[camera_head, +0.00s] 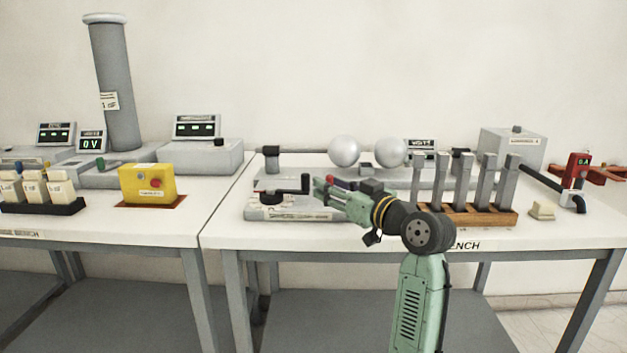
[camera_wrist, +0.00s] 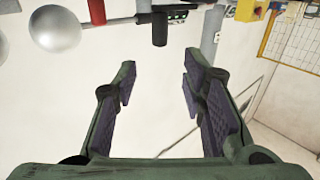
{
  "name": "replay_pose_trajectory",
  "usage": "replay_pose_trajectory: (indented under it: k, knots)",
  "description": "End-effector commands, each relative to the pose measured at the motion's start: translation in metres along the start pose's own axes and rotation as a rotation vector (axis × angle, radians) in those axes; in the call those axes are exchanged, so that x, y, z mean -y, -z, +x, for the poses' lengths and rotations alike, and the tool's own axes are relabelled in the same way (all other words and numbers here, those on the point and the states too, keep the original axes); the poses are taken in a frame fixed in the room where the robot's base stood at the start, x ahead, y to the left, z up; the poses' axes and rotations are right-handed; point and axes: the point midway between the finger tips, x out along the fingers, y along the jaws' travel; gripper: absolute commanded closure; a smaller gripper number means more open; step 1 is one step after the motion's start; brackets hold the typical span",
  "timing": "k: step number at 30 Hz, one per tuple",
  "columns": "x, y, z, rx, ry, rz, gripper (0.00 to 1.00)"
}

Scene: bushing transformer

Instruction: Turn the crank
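The crank (camera_head: 282,192) is a black arm with an upright black knob at its right end, on a low grey base (camera_head: 290,213) near the front left of the right bench. My gripper (camera_head: 318,189) is just right of the crank knob, above the bench, and points left. A small gap seems to separate them, but depth is hard to judge. In the wrist view my gripper (camera_wrist: 158,85) is open, with nothing between its fingers. I cannot make out the crank in the wrist view.
Two silver spheres (camera_head: 344,150) stand behind my gripper. A wooden block with several grey upright posts (camera_head: 466,209) is to the right of my wrist. A yellow box with a red button (camera_head: 148,184) sits on the left bench. The bench's front left corner (camera_head: 222,235) is clear.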

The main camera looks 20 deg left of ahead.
Motion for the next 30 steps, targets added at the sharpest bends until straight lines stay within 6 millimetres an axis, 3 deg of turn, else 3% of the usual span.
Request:
replay_pose_trajectory:
  k: [5,15,21,30]
  knots:
    - [-0.002,0.0,0.005,0.004,0.016,0.009,0.62]
    - [-0.001,0.001,0.068,0.006,0.016,0.01,0.62]
    - [-0.001,0.0,0.094,0.005,0.014,0.009,0.62]
    - [-0.001,-0.002,0.103,0.004,0.012,0.007,0.62]
